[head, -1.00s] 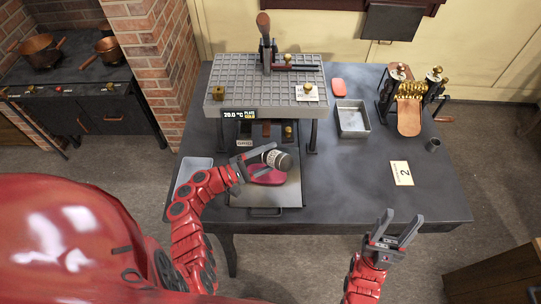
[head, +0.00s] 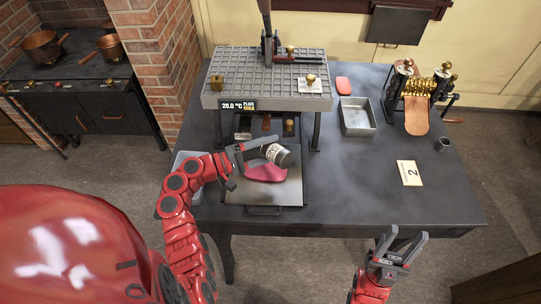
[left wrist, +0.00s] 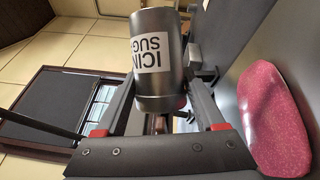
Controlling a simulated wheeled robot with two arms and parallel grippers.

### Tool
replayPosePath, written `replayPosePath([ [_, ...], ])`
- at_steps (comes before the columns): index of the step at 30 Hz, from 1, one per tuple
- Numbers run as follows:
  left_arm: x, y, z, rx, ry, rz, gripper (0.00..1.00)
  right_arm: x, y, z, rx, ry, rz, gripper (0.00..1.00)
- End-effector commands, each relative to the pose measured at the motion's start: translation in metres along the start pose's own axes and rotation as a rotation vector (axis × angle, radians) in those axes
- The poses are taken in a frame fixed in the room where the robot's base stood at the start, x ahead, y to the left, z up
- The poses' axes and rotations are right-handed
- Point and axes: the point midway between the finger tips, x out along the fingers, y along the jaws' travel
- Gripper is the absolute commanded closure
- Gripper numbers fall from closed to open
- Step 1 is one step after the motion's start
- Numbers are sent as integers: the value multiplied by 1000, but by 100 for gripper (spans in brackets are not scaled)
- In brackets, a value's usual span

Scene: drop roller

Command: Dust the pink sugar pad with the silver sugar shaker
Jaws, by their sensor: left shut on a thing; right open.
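The silver sugar shaker (head: 279,155) is a dark metal cylinder with a white label; the label reads "ICIN SUG" in the left wrist view (left wrist: 152,75). My left gripper (head: 262,150) is shut on it and holds it tilted above the pink sugar pad (head: 265,174). The pad is an oval lying on a grey metal tray (head: 285,190). In the left wrist view the pad (left wrist: 272,118) shows at the right with pale specks over its surface. My right gripper (head: 400,248) is open and empty in front of the table's front edge.
A gridded grey rack (head: 230,75) with a "20.0 °C" display stands behind the pad. The table's right front is clear.

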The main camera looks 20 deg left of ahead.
Motion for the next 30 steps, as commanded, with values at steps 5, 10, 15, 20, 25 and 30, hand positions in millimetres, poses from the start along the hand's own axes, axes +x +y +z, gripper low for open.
replayPosePath([
  [5,2,6,4,270,8,-111,94,-25,-1,4,0,0,0,50],
  [10,1,9,3,531,24,-217,94,-52,-3,9,0,0,0,50],
  [15,-1,7,-2,768,40,-312,94,-80,-4,14,0,0,0,50],
  [20,-2,3,-5,957,47,-395,94,-103,-5,17,0,0,0,50],
  [25,-3,4,-8,1095,56,-453,94,-119,-6,20,0,0,0,50],
  [30,-4,6,-8,1163,61,-480,94,-124,-6,21,0,0,0,50],
])
